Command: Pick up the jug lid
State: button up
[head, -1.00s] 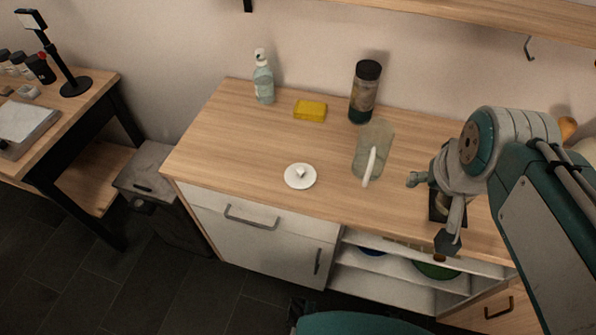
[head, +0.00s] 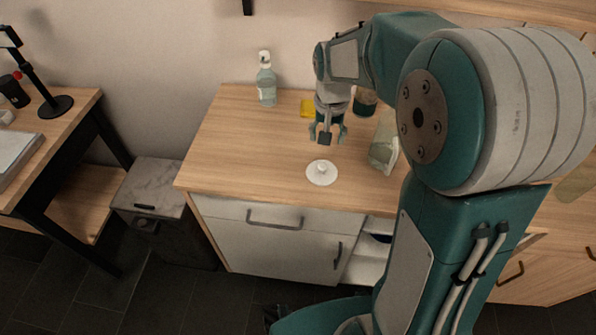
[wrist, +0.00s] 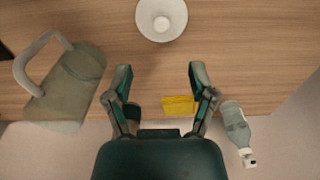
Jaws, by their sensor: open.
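The jug lid (head: 322,173) is a white disc with a small raised knob, lying flat on the wooden counter near its front edge. It also shows at the top of the wrist view (wrist: 161,18). My gripper (head: 327,136) is open and empty, pointing down above the counter, just behind the lid in the head view. In the wrist view its fingers (wrist: 158,78) are spread apart, with the lid beyond their tips. The clear jug (head: 384,150) stands to the right of the lid, partly hidden by my arm; its handle and body show in the wrist view (wrist: 66,80).
A spray bottle (head: 266,82) and a yellow sponge (head: 308,108) are at the back of the counter. A dark-lidded container (head: 364,103) is partly hidden behind my arm. The counter left of the lid is clear. A shelf (head: 500,14) runs above.

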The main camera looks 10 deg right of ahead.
send_over(321, 165)
jog(key=d, duration=0.1)
jog(key=f, duration=0.6)
jog(key=shift+d, duration=0.2)
jog(key=shift+a+f, duration=0.2)
jog(key=shift+f, duration=0.05)
jog(key=f, duration=0.5)
jog(key=shift+a, duration=0.4)
jog(key=shift+d+f, duration=0.2)
jog(key=shift+d, duration=0.15)
jog(key=shift+a, duration=0.4)
grip_shut()
